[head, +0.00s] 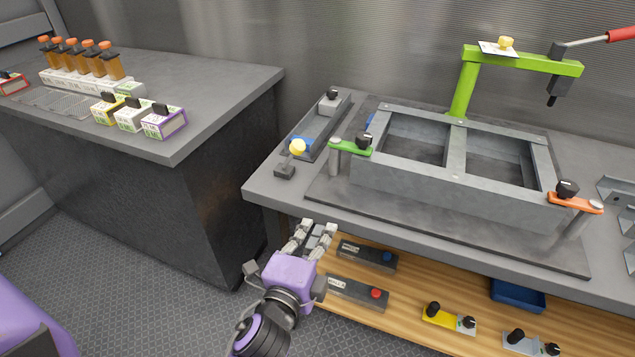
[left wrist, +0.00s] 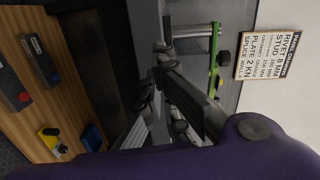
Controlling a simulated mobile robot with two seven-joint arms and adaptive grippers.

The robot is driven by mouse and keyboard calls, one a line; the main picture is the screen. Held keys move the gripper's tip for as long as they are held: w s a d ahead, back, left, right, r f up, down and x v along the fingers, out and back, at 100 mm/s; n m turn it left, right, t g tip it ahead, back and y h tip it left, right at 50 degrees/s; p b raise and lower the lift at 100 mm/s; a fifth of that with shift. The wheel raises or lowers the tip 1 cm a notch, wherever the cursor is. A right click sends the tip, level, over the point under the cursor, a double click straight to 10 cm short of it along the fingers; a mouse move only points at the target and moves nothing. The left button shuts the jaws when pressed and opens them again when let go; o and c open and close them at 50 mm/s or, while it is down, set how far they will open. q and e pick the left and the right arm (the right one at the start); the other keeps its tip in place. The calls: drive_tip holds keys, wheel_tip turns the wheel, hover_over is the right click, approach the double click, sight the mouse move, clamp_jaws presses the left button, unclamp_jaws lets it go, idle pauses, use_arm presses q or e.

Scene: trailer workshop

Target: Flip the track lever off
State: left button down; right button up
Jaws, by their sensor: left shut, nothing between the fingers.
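A small lever with a yellow ball knob (head: 297,146) stands on a dark base at the left front corner of the grey workbench (head: 262,189). Its knob tilts up and to the right of the base. A grey track (head: 324,126) with a blue part and a black-knobbed block runs behind it. My left gripper (head: 318,228) is shut and empty, in front of the bench edge, below and right of the lever and apart from it. Its fingers also show in the left wrist view (left wrist: 158,88), where I cannot make out the lever. My right gripper is not in view.
A grey frame fixture (head: 440,190) with green (head: 350,147) and orange (head: 575,203) clamps fills the bench. A green arm post (head: 465,85) rises behind. A wooden shelf (head: 410,305) below holds several switch boxes. A second table (head: 190,133) stands left, with open floor before it.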

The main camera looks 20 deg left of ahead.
sight(327, 193)
use_arm(q)
drive_tip(key=w+r+m, duration=0.1)
drive_tip(key=w+m, duration=0.1)
drive_tip(key=w, duration=0.1)
drive_tip(key=w+a+r+m+t+p, duration=0.1)
drive_tip(key=w+r+m, duration=0.1)
drive_tip(key=w, duration=0.2)
drive_tip(key=w+r+m, duration=0.1)
drive_tip(key=w+m, duration=0.1)
drive_tip(key=w, duration=0.1)
drive_tip(key=shift+w+a+r, duration=0.25)
drive_tip(key=shift+a+r, duration=0.1)
drive_tip(key=shift+w+a+r+y+p, duration=0.15)
drive_tip(key=shift+a+r+p, duration=0.2)
drive_tip(key=shift+a, duration=0.2)
drive_tip(key=shift+a+r+y+p, duration=0.15)
drive_tip(key=shift+a+r+p, duration=0.15)
drive_tip(key=shift+a, duration=0.25)
drive_tip(key=shift+a+r, duration=0.1)
drive_tip(key=shift+a, duration=0.25)
drive_tip(key=shift+a+r, duration=0.1)
drive_tip(key=shift+a, duration=0.2)
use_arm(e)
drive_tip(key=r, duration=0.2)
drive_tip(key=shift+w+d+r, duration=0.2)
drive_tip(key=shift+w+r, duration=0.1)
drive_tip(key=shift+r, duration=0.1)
